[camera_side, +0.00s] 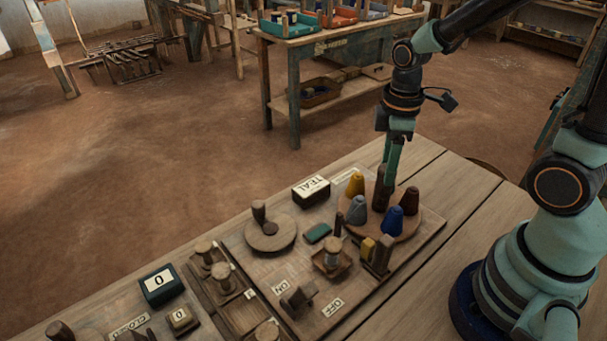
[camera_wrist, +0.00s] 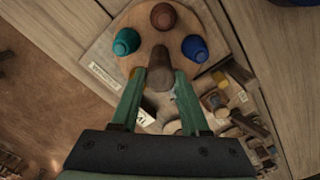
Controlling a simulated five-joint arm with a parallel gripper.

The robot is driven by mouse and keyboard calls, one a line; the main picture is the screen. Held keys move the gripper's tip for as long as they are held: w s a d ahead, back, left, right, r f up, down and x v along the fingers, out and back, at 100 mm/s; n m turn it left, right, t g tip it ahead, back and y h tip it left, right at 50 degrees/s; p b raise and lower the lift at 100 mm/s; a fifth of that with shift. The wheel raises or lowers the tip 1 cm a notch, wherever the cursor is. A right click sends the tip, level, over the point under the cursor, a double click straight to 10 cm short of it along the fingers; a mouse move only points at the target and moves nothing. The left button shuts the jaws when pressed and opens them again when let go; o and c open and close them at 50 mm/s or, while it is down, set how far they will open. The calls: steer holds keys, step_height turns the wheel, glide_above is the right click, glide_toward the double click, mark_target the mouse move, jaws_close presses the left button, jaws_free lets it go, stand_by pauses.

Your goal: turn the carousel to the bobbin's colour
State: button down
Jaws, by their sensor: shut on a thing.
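The carousel is a round wooden disc (camera_side: 408,225) bearing upright coloured cones around a brown centre post (camera_side: 380,192). My gripper (camera_side: 389,176) is shut on that post from above. In the side view I see a yellow cone (camera_side: 355,184), a grey-blue cone (camera_side: 357,210), a blue cone (camera_side: 392,221) and a dark red-brown cone (camera_side: 409,201). The wrist view shows the post between my fingers and a teal cone (camera_wrist: 126,41), which I cannot make out in the side view. A dark block with a label reading TEAL (camera_side: 312,188) stands behind the board.
The board also carries a round disc with a knob (camera_side: 270,233), a small teal piece (camera_side: 318,233), wooden knobs, and ON and OFF labels (camera_side: 332,307). A dark block marked 0 (camera_side: 159,285) stands at left. Bare tabletop lies right of the board.

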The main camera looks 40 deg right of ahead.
steer(key=shift+r+n, duration=0.1)
steer(key=shift+n, duration=0.7)
steer(key=shift+c, duration=2)
jaws_free()
step_height(320, 180, up, 12)
steer(key=m+t, duration=0.2)
steer(key=m, duration=0.1)
steer(key=a+m+t, duration=0.1)
steer(key=m, duration=0.3)
steer(key=s+r+m+t, duration=0.1)
steer(key=m+t, duration=0.1)
steer(key=m, duration=0.1)
steer(key=shift+a+m+t, duration=0.25)
steer(key=shift+m+t, duration=0.05)
